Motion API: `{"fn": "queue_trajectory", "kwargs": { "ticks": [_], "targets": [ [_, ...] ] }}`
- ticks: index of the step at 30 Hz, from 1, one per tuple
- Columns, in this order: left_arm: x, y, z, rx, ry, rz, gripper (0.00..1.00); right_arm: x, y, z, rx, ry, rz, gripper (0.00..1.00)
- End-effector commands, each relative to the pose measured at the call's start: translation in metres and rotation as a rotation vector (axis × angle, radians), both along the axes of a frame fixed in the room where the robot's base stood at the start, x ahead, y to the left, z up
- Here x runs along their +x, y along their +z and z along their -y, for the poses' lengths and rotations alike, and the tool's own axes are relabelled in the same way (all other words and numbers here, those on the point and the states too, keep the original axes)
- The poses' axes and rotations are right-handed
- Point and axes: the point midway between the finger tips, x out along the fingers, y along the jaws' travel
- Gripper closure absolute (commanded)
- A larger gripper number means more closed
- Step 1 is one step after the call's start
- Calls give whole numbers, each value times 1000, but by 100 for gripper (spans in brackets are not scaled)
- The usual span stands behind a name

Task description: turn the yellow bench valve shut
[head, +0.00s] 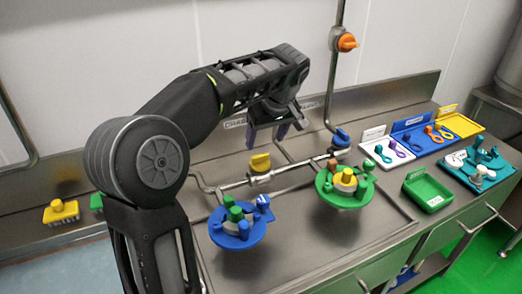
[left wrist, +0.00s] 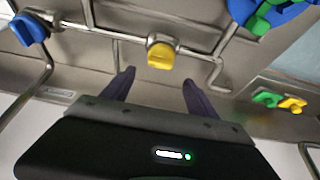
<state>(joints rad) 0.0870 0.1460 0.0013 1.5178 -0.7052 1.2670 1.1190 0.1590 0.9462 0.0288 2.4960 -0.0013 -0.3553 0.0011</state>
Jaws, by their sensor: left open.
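The yellow bench valve (head: 260,162) sits on a metal pipe at the back of the steel bench. It also shows in the left wrist view (left wrist: 161,56), just beyond and between the fingertips. I cannot tell exactly how its handle stands to the pipe. My left gripper (head: 276,133) is open and empty, pointing down above and behind the valve in the head view. Its two dark fingers, also in the left wrist view (left wrist: 158,79), are spread apart and do not appear to touch the valve. My right gripper is not in view.
A blue valve (head: 341,137) is on the same pipework to the right; an orange valve (head: 346,42) is on the upright pipe. A blue round carrier (head: 226,240) and a green one (head: 341,199) stand in front. Trays (head: 428,192) lie at the right.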

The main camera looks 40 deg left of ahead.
Motion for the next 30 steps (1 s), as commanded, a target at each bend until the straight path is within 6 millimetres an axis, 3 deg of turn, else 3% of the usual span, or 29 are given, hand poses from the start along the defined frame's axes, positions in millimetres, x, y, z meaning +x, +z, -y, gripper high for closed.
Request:
{"fn": "queue_trajectory", "kwargs": {
  "ticks": [5, 19, 30],
  "targets": [
    [1, -8, -3, 0, 1, -3, 32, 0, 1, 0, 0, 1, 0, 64],
    [12, -67, -25, -1, 1, -3, 32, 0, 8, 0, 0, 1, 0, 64],
    [14, -73, -27, 0, 0, 0, 33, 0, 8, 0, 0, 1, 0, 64]
  ]
}}
